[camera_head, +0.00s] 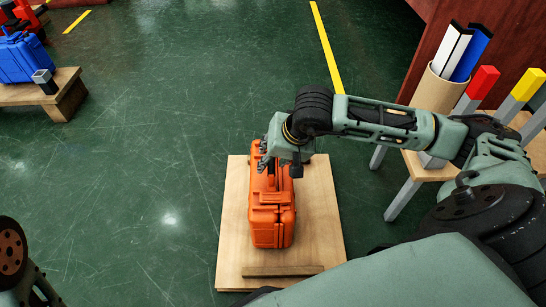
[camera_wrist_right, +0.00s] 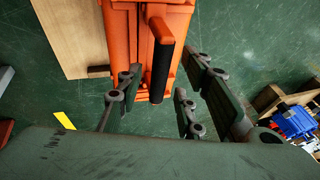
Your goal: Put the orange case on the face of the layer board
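The orange case (camera_head: 271,220) rests on a light wooden board (camera_head: 322,220), which lies on the green floor. The case's long side runs away from me. It also shows in the right wrist view (camera_wrist_right: 122,25), with its handle (camera_wrist_right: 161,60), black along the grip, toward the gripper. My right gripper (camera_head: 280,165) is over the far part of the case. In the wrist view its fingers (camera_wrist_right: 163,85) are spread, one side left of the handle and the other right of it, with gaps visible. My left gripper is out of view; only part of the left arm shows at bottom left.
A wooden strip (camera_head: 282,270) runs along the board's near edge. A blue case (camera_head: 22,58) stands on a wooden platform (camera_head: 66,82) at upper left. At right, a wooden stool (camera_head: 418,168) carries a cylinder (camera_head: 436,92) of boards. The floor left of the board is clear.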

